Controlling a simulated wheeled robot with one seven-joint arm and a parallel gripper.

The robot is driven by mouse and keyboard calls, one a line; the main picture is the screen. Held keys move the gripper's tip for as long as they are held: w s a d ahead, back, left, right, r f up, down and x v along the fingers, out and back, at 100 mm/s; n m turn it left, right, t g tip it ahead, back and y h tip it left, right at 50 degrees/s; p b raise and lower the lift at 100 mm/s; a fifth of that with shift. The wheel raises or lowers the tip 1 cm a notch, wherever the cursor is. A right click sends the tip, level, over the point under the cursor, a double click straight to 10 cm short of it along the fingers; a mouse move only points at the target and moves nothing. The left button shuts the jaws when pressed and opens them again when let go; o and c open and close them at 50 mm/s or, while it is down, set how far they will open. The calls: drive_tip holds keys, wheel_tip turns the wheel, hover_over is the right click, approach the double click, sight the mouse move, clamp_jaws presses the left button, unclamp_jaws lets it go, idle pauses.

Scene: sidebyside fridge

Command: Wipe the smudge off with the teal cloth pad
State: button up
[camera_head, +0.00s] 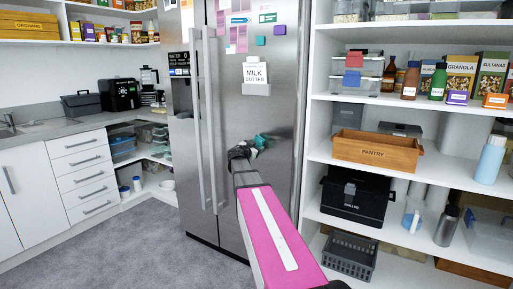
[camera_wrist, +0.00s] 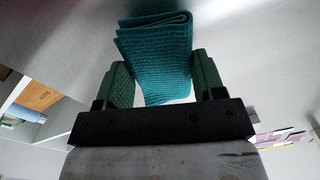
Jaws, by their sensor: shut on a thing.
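The teal cloth pad (camera_wrist: 155,50) is folded, with a ribbed weave. It sits between the two green fingers of my gripper (camera_wrist: 162,82) in the wrist view. My gripper is shut on it, and the pad sticks out beyond the fingertips. In the head view the pad (camera_head: 261,140) is a small teal patch in front of the right steel door of the fridge (camera_head: 278,100), below the milk and butter note. I cannot tell whether the pad touches the door. I cannot make out the smudge in either view; my arm and gripper hide part of the door.
Two long vertical handles (camera_head: 210,120) stand out from the fridge doors left of my gripper. Notes and magnets (camera_head: 240,35) are on the upper door. Pantry shelves (camera_head: 330,157) with boxes and bottles stand at the right. Grey floor (camera_head: 140,240) is clear at the left.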

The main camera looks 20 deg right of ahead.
drive_tip(key=shift+v, duration=2.2)
